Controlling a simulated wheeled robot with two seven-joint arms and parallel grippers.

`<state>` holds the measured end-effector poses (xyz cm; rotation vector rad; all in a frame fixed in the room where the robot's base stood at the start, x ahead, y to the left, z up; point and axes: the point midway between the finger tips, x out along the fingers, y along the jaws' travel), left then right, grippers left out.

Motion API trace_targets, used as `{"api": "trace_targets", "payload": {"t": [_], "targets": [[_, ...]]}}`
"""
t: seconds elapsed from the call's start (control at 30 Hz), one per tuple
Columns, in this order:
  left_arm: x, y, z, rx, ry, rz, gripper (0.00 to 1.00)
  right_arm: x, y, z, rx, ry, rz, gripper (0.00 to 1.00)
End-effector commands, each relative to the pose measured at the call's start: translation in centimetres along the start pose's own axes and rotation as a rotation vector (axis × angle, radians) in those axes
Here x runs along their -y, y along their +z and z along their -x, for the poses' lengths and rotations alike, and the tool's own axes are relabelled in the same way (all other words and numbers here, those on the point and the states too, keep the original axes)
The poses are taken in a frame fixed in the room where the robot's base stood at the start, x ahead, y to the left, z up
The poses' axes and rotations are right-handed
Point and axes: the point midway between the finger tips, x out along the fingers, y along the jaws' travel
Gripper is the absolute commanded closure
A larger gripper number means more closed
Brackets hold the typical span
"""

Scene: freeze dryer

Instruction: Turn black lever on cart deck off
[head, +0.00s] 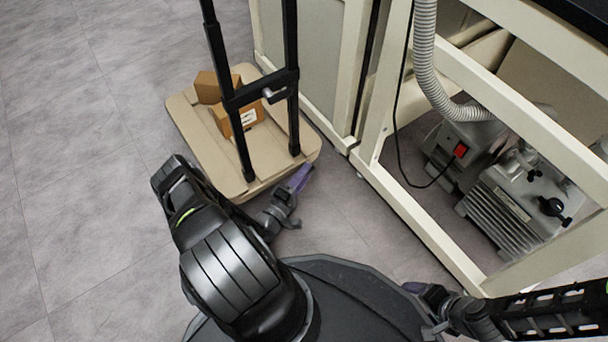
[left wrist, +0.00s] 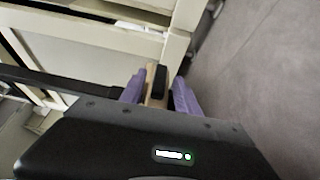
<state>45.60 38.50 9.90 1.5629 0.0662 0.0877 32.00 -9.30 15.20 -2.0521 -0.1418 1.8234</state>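The cart has a beige deck (head: 190,135) and a black upright handle (head: 230,98). My left gripper (head: 300,178) is low beside the deck's near right corner, its purple fingers pointing up and right. In the left wrist view the two purple fingers of this gripper (left wrist: 159,95) stand apart. A small black part (left wrist: 159,80) on a narrow tan piece shows between or just beyond them; it may be the lever, and contact is unclear. No lever shows clearly in the head view. My right gripper (head: 430,298) is partly seen at the lower right, away from the cart.
Cardboard boxes (head: 238,114) lie on the deck. A cream frame bench (head: 425,222) stands right of the cart, with a grey pump (head: 512,205), red switch (head: 460,150) and ribbed hose (head: 426,60) inside. Grey floor is clear at the left.

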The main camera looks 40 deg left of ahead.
Motion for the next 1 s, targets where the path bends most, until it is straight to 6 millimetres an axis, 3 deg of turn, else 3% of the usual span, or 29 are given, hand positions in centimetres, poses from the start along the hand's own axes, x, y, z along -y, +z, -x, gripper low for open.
{"api": "trace_targets", "payload": {"t": [0.27,0.7,1.0], "targets": [[-0.1,-0.1,1.3,-0.003,-0.002,0.000,0.62,0.2,0.0,0.5,0.001,0.001,0.000,0.17],[-0.1,0.0,7.5,-0.001,-0.001,0.001,0.62,0.7,0.2,1.7,0.002,0.004,0.002,0.17],[0.0,0.1,7.8,0.001,0.000,0.000,0.62,0.7,0.2,1.7,0.002,0.004,0.002,0.17]]}}
